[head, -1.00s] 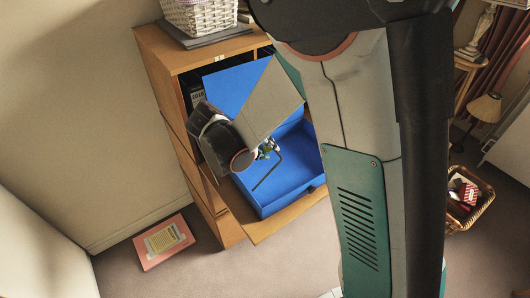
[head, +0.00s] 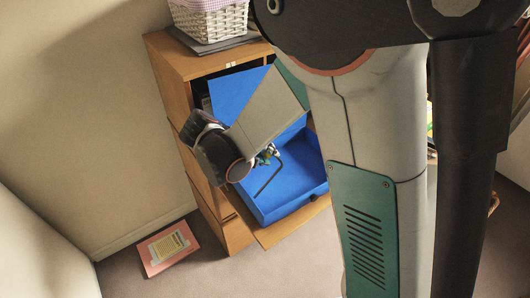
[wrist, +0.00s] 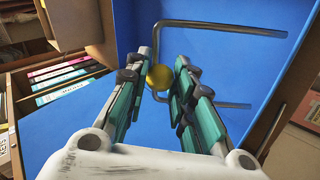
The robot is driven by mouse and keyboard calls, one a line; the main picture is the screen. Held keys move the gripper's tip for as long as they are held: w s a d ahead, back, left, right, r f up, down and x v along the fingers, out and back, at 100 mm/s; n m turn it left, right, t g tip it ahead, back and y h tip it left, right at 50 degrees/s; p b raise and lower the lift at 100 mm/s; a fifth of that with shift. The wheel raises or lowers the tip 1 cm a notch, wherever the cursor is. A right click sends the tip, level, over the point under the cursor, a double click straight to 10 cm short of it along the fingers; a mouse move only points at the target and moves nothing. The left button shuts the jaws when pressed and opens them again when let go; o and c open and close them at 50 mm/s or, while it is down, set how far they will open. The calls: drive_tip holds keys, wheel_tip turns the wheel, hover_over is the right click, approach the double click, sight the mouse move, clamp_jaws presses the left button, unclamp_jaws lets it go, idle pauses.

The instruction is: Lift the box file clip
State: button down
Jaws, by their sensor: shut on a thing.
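The box file clip is a bent metal wire (wrist: 222,27) with a yellow ball (wrist: 160,77) in the wrist view. In the head view it shows as a thin dark bent wire (head: 269,184) over the box file's tray. My gripper (wrist: 163,66) is shut on the clip at the yellow ball, which sits between its teal-padded fingers. In the head view my gripper (head: 267,155) is small and partly hidden by my wrist. The blue box file stands open, with its lid (head: 232,92) raised and its tray (head: 304,178) looking empty.
The box file is in a wooden cabinet (head: 176,58), partly on a pulled-out drawer or shelf. A white wicker basket (head: 212,22) stands on top. Upright books or files (wrist: 64,80) are beside the box file. A pink folder (head: 168,249) lies on the floor, otherwise clear there.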

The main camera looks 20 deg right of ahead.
idle(0.6)
drive_tip(key=c, duration=1.3)
unclamp_jaws()
drive_tip(key=shift+c, duration=0.2)
drive_tip(key=v, duration=1.2)
drive_tip(key=shift+d, duration=0.1)
